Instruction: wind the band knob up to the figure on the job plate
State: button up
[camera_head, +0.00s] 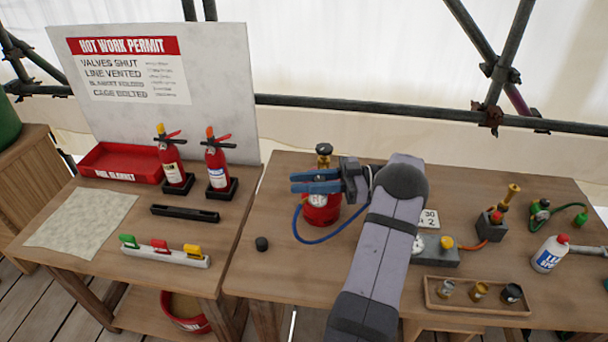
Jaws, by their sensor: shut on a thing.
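My gripper (314,181) reaches left with its blue fingers at the top of a small red cylinder (320,216). It is shut on a fitting there, mostly hidden by the fingers. A dark and brass top piece (323,151) shows just above the fingers. A round white gauge (316,200) sits below them; its reading is too small to tell. The white job plate (430,218) stands right of my arm, partly covered, with "30" and a "2" below. A grey block (432,254) in front of it carries a yellow knob (447,242); I cannot tell which knob is the band knob.
A blue hose (325,238) curves from the cylinder toward my arm. A wooden tray (480,308) with several small pots lies at the front right. A white bottle (550,254) and brass torch (507,198) stand right. Two extinguishers (217,163) stand on the left table.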

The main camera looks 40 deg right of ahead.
jog(key=shift+s+a+r+n+g+y+p, duration=0.1)
jog(key=shift+n+g+y+p, duration=0.35)
jog(key=shift+g+p, duration=0.35)
jog(key=o, duration=1.1)
jog(key=shift+c, duration=0.2)
jog(key=shift+p, duration=0.35)
notch_tip(320, 180, up, 10)
jog(key=p, duration=1)
